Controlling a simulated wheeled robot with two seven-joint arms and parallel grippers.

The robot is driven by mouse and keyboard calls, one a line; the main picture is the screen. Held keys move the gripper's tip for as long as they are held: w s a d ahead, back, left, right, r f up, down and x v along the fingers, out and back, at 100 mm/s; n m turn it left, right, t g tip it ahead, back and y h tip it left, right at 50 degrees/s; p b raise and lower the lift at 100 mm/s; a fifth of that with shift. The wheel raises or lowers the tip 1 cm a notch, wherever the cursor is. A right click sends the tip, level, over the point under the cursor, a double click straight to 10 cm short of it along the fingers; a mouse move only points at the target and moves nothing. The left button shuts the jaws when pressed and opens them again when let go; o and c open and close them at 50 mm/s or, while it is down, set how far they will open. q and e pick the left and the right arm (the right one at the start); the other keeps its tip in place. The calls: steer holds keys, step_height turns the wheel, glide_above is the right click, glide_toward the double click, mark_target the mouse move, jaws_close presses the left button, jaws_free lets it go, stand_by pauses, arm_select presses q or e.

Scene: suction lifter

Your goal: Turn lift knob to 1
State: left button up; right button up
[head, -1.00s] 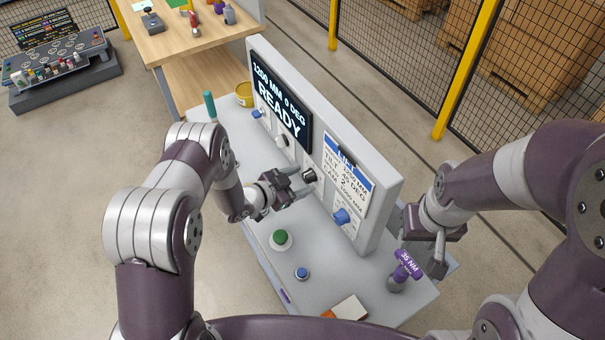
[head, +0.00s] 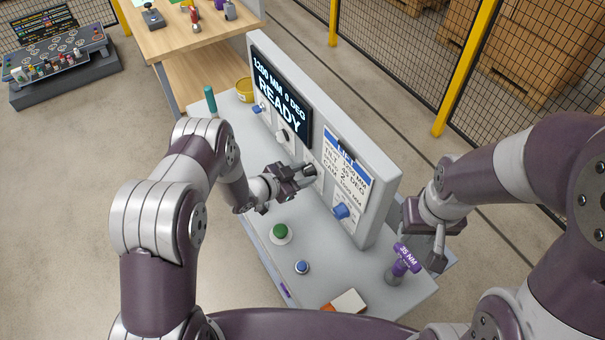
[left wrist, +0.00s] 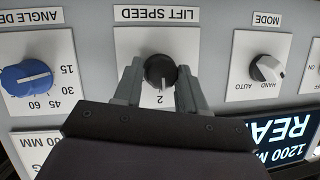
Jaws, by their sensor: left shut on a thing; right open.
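The black lift speed knob (left wrist: 160,71) sits on a white plate in the middle of the left wrist view, with its lettering upside down. Its white mark points down toward the digit 2. My left gripper's (left wrist: 158,82) two grey fingers stand on either side of the knob and are shut on it. In the head view the left gripper (head: 309,172) reaches the front of the console panel, and its fingers hide most of the knob. My right gripper (head: 425,240) is open and empty near the console's right end.
The console top (head: 245,150) carries a green button (head: 281,233), a blue button (head: 302,267) and a purple-handled tool (head: 404,262). The display (head: 281,92) reads 1200 MM 0 DEG READY.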

arm_select(q)
steer(key=shift+w+a+n+g+h+b, duration=0.15)
steer(key=shift+n+g+h+b, duration=0.15)
steer(key=shift+n+g+b, duration=0.35)
steer(key=n+g+h+b, duration=0.1)
steer(key=n, duration=0.1)
steer(key=shift+w+n, duration=0.1)
steer(key=shift+n, duration=0.25)
steer(key=n+g+h+b, duration=0.2)
steer(key=n, duration=0.1)
steer(key=shift+w+a+n+b, duration=0.1)
steer(key=shift+a+n+b, duration=0.05)
steer(key=shift+n+b, duration=0.15)
steer(key=o, duration=1)
steer(key=shift+a+f, duration=0.1)
